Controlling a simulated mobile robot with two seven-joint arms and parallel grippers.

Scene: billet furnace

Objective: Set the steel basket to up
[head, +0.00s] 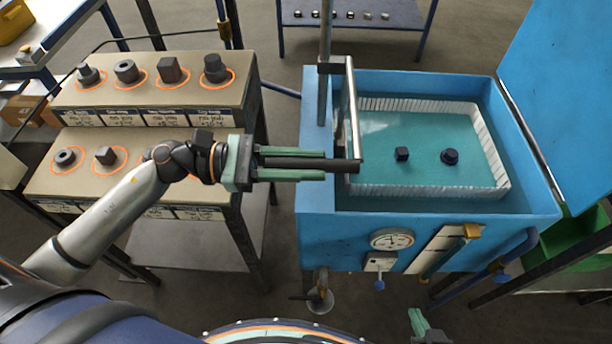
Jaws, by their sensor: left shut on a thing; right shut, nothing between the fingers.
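The steel basket (492,150) shows as a pale mesh wall inside the blue tank (455,205). Teal liquid covers its floor, and a dark block (402,154) and a dark round piece (449,156) lie inside it. A dark handle bar (340,164) reaches left from the upright metal hanger at the tank's left side. My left gripper (325,165) comes in from the left and is shut around this bar, with its green fingers along both sides. My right gripper (420,324) is only partly in view at the bottom edge, away from the tank.
Two stepped racks (183,93) at left hold several dark parts in orange rings. The tank's raised lid (560,90) stands at right. A gauge (391,239) and valve pipes are on the tank front. A small table (350,15) stands behind.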

